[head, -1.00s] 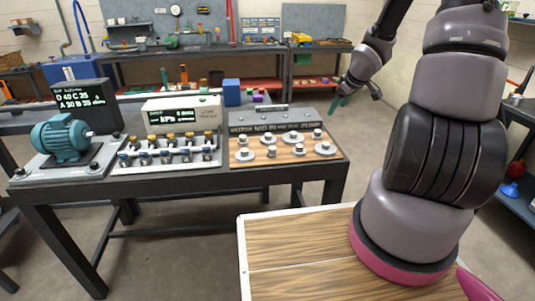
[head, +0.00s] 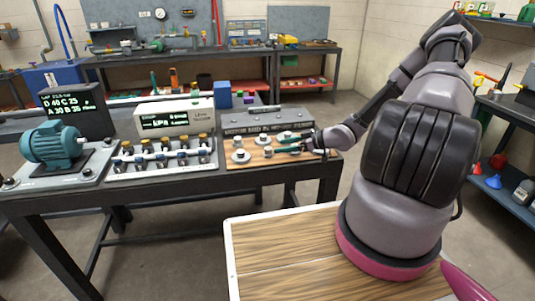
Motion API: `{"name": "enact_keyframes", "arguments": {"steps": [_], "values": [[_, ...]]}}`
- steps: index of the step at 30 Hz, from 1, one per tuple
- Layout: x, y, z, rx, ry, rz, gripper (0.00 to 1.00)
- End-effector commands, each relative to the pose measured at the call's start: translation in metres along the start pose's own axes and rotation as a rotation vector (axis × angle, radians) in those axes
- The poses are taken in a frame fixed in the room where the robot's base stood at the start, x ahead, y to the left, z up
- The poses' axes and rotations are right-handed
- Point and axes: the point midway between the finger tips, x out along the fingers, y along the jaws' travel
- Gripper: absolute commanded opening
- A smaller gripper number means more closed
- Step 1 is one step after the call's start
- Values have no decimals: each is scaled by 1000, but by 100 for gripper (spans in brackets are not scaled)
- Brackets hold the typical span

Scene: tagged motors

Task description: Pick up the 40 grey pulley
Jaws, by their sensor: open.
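Several grey pulleys and small grey pegs or hubs stand on a wooden board on the workbench. One wide grey pulley (head: 240,157) is at the board's front left and another grey pulley (head: 262,140) is behind it to the right. I cannot read any size on the pulleys, so I cannot tell which one is the 40. My gripper (head: 285,146), with teal fingers, is open over the right half of the board, pointing left. It hides part of the pulleys there. I cannot tell whether the fingers touch anything.
A dark screen (head: 73,103) at the back left reads "D 40 C 25" and "A 30 B 35". A teal motor (head: 52,146) and a valve manifold (head: 160,157) stand left of the board. A grey lettered block (head: 268,121) stands behind the board.

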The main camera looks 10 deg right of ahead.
Motion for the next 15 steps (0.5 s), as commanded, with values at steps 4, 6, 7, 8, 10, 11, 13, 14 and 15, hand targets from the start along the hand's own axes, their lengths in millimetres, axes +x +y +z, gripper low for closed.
{"name": "enact_keyframes", "arguments": {"steps": [4,6,7,8,10,11,13,14,15], "values": [[18,0,1,1,-2,0,74],[22,0,1,2,-3,1,74],[23,0,1,2,-3,1,74],[24,0,1,1,-3,1,74],[29,0,2,1,-3,0,74],[32,0,3,2,-3,0,74],[42,-1,5,3,-3,-1,74],[47,-1,5,2,-2,-1,74],[54,-1,7,2,-2,-1,74]]}}
